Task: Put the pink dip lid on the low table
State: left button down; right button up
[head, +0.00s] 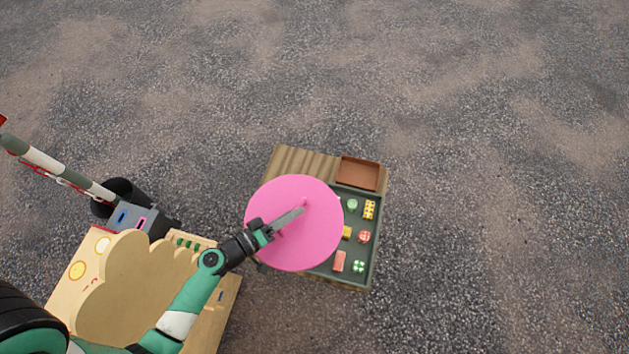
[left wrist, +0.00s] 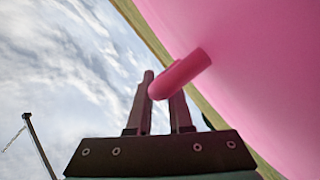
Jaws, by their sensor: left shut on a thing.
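The pink dip lid (head: 318,240) is a large round disc with a small peg handle. My left gripper (head: 299,211) is shut on that handle, which shows as a pink peg (left wrist: 180,74) between the fingers in the left wrist view. In the head view the lid covers the left part of a low tan table (head: 300,160) and of the tray on it. In the left wrist view the lid's pink face (left wrist: 245,60) is steeply tilted against the sky. I cannot tell how high it is above the table. My right gripper is not in view.
A dark green tray (head: 374,240) with several small sweets lies on the table's right side. A brown open box (head: 358,174) stands at its back. A wooden stand (head: 140,280), a black bin (head: 122,192) and a striped barrier pole (head: 50,163) are at left. Open gravel surrounds them.

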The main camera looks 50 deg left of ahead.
pick_arm(q)
jog(key=s+a+f+n+y+b, duration=0.1)
jog(key=a+f+b, duration=0.3)
jog(key=f+b, duration=0.6)
jog(key=s+a+f+n+y+b, duration=0.1)
jog(key=a+f+b, duration=0.3)
jog(key=f+b, duration=0.5)
jog(key=s+a+f+n+y+b, duration=0.1)
jog(key=a+f+b, duration=0.3)
jog(key=f+b, duration=0.6)
jog(key=shift+s+a+f+n+y+b, duration=0.3)
jog(key=shift+s+a+f+y+b, duration=0.1)
jog(key=shift+y+b, duration=0.55)
jog(key=shift+r, duration=0.1)
notch_tip(320, 180, down, 10)
jog(key=b, duration=0.7)
jog(key=shift+w, duration=0.1)
jog(key=c, duration=0.8)
grip_release()
jog(key=shift+f, duration=0.2)
jog(key=shift+c, duration=0.2)
